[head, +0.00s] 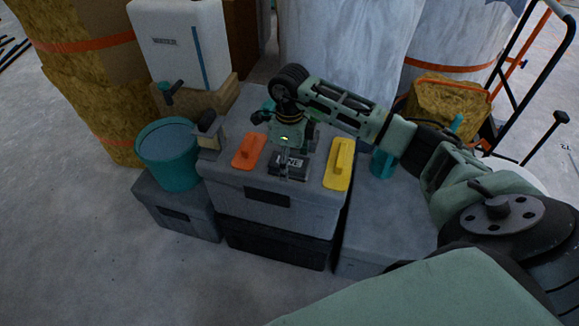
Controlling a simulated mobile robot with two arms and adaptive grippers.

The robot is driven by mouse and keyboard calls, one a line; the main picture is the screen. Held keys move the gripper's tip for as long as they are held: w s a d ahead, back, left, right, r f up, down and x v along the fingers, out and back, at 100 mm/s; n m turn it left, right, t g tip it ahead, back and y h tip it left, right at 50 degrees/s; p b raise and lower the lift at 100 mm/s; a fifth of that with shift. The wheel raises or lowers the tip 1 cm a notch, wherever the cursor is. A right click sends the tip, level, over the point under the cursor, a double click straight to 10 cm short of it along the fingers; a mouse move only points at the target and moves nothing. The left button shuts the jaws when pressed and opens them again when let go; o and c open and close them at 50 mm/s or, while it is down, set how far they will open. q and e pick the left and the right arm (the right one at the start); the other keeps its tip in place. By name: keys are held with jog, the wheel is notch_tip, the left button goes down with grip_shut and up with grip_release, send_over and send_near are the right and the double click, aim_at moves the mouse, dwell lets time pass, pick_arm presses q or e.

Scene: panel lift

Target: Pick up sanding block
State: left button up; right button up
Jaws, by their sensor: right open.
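A dark block with pale lettering (289,167), which looks like the sanding block, lies on the lid of a grey toolbox (270,197). My right gripper (289,151) reaches in from the right and points down over this block. It is open, and its fingers are close to the block; I cannot tell whether they touch it. The gripper hides part of the block's far side. An orange flat tool (249,150) lies to the left of the block, and a yellow float with a handle (339,163) lies to its right. My left gripper is not in view.
A teal bucket (168,155) stands left of the toolbox, with a white water container (180,45) behind it. A dark-topped tool (208,125) stands at the lid's left edge. A teal cup (382,162) stands at right. Open concrete floor (80,220) lies at left.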

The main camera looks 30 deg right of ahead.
jog(key=shift+f, duration=0.55)
jog(key=c, duration=1.3)
